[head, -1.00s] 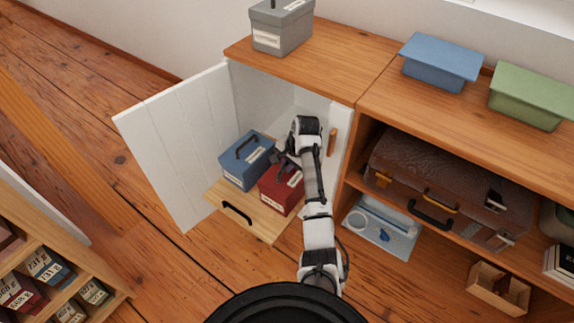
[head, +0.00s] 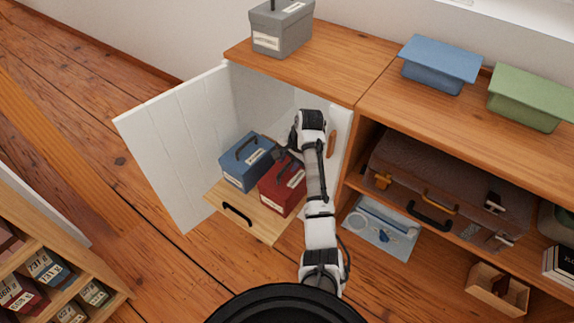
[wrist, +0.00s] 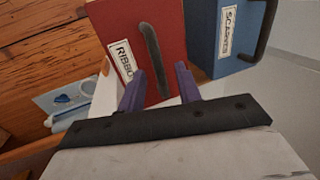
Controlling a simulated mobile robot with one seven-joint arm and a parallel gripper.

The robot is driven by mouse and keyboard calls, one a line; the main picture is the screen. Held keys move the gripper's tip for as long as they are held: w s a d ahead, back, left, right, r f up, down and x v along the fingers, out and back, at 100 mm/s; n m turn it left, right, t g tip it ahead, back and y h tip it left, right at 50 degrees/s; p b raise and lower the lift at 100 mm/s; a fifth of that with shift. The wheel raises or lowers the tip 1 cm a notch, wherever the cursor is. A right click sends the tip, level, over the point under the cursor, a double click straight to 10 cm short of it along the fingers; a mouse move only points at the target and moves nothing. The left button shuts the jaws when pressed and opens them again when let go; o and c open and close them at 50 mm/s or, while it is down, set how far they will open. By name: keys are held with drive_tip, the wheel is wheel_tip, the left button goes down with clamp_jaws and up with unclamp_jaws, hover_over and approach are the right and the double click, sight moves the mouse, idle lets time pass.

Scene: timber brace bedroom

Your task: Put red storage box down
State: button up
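The red storage box (head: 283,190) stands upright on the pull-out light-wood shelf (head: 262,228) of the open white cabinet. It is to the right of the blue storage box (head: 240,176). The wrist view shows the red box (wrist: 122,22) with a label starting "RIBBO" and a dark handle, and the blue box (wrist: 234,62) labelled "SCARVES". My gripper (head: 284,156) is at the top of the red box. In the wrist view my gripper (wrist: 160,82) has its purple fingers apart, with the handle's end showing between them. I see no finger pressed on the handle.
The open white door (head: 180,140) stands to the left of the shelf. A grey box (head: 282,30) is on the cabinet top. A suitcase (head: 450,185) lies in the right bay. The floor in front is clear around the shelf.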

drive_tip(key=v, duration=0.9)
drive_tip(key=shift+p, duration=0.3)
